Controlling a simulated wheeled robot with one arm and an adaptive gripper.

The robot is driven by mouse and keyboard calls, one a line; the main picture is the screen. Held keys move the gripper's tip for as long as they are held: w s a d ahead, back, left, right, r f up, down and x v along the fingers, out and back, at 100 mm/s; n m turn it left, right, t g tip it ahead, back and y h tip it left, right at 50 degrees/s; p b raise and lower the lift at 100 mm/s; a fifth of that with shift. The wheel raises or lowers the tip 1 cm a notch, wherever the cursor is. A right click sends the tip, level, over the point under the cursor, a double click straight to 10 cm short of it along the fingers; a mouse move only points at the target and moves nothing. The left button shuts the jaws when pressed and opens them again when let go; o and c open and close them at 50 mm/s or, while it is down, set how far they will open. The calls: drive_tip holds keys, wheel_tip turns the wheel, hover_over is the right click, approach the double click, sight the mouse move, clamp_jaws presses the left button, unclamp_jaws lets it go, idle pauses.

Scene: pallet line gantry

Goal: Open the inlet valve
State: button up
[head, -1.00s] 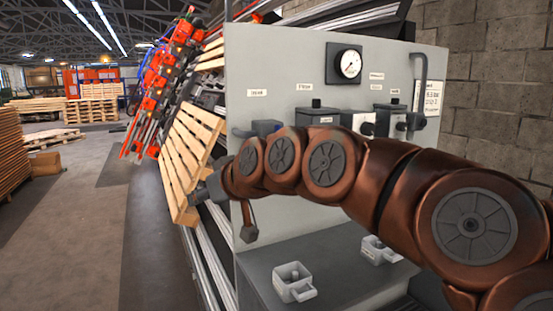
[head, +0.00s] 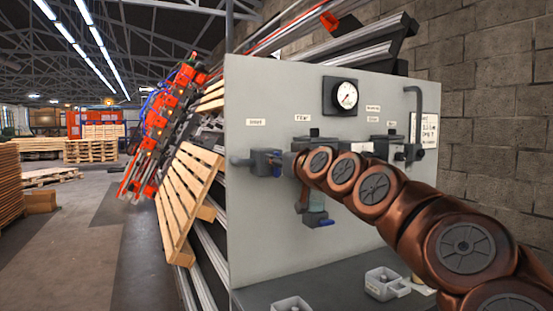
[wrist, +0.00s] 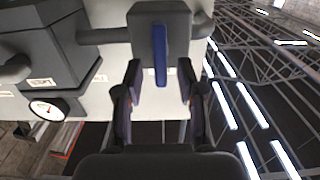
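The inlet valve (head: 263,161) is a dark grey body on a horizontal pipe at the left of the grey panel. In the wrist view its body (wrist: 160,22) is at the top centre. Its blue handle (wrist: 160,55) lies across the pipe line. My gripper (wrist: 159,70) is open, with one finger on each side of the handle's free end. Gaps show on both sides, so the fingers do not appear closed on it. In the head view my arm's end is beside the valve, and the fingers are hard to make out.
A pressure gauge (head: 346,95) sits above on the panel. A grey part with a blue piece (head: 317,218) hangs lower down. A ledge (head: 335,273) below carries small grey trays (head: 383,284). A tilted wooden pallet (head: 187,195) leans to the left.

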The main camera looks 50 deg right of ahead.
drive_tip(key=shift+x, duration=0.95)
clamp_jaws()
